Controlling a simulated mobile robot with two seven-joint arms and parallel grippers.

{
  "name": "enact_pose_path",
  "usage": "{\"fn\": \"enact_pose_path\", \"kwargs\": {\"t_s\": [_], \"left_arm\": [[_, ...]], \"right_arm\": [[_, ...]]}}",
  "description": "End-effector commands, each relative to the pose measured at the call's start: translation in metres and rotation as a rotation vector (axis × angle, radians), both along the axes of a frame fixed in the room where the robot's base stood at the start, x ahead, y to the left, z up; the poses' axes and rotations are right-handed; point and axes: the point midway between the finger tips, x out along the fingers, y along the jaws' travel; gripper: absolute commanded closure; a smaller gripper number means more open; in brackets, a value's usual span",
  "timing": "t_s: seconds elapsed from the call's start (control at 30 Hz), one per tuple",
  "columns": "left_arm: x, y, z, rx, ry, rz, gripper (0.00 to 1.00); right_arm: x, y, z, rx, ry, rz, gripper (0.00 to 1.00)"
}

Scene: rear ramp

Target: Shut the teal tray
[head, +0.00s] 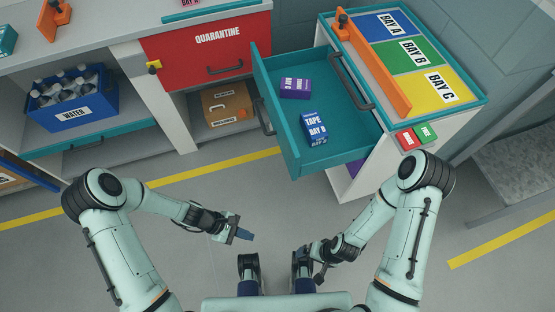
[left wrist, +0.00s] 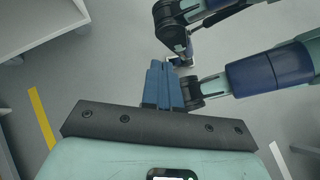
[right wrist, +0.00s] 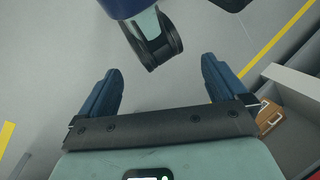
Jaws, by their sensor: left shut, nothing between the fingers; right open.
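The teal tray (head: 345,92) is a drawer pulled out from the white cabinet at the right of the head view. Its front panel (head: 272,108) faces left and carries a dark handle (head: 263,117). A purple box (head: 295,88) and a blue box labelled TAPE BAY B (head: 314,127) lie inside. My left gripper (head: 243,235) is shut and empty, below and apart from the tray; its closed blue fingers show in the left wrist view (left wrist: 162,78). My right gripper is open and empty in the right wrist view (right wrist: 160,88), its fingers spread over the floor.
The cabinet top (head: 402,55) bears blue, green and yellow bay panels and an orange rail (head: 372,66). A red QUARANTINE front (head: 208,52), a cardboard box (head: 227,104) and a blue WATER crate (head: 82,112) stand left. Floor between my arms and the tray is clear.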

Motion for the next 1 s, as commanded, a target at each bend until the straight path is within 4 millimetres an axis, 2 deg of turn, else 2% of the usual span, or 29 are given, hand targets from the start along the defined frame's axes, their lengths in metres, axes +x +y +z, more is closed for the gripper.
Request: {"fn": "enact_pose_path", "kwargs": {"t_s": [0.03,0.13,0.2,0.33,0.43,0.57,0.77,1.0], "left_arm": [[0.029,-0.003,-0.001,-0.086,0.033,0.110,1.00],[0.086,-0.007,0.029,-0.298,0.085,0.297,1.00],[0.121,-0.003,0.054,-0.441,0.097,0.392,1.00],[0.164,0.011,0.094,-0.645,0.092,0.493,1.00],[0.179,0.018,0.112,-0.730,0.085,0.524,1.00],[0.185,0.014,0.121,-0.763,0.084,0.530,1.00],[0.193,-0.018,0.120,-0.760,0.084,0.526,1.00],[0.206,-0.069,0.119,-0.759,0.085,0.526,1.00]], "right_arm": [[0.002,-0.001,-0.020,-0.003,-0.011,-0.004,0.01],[0.009,-0.003,-0.040,-0.010,-0.032,-0.011,0.01],[0.012,-0.003,-0.051,-0.013,-0.043,-0.014,0.01],[0.018,-0.005,-0.065,-0.019,-0.059,-0.019,0.01],[0.020,-0.006,-0.068,-0.021,-0.066,-0.021,0.01],[0.022,-0.006,-0.069,-0.023,-0.070,-0.023,0.01],[0.026,-0.008,-0.073,-0.029,-0.083,-0.028,0.01],[0.036,-0.013,-0.082,-0.042,-0.109,-0.040,0.01]]}}
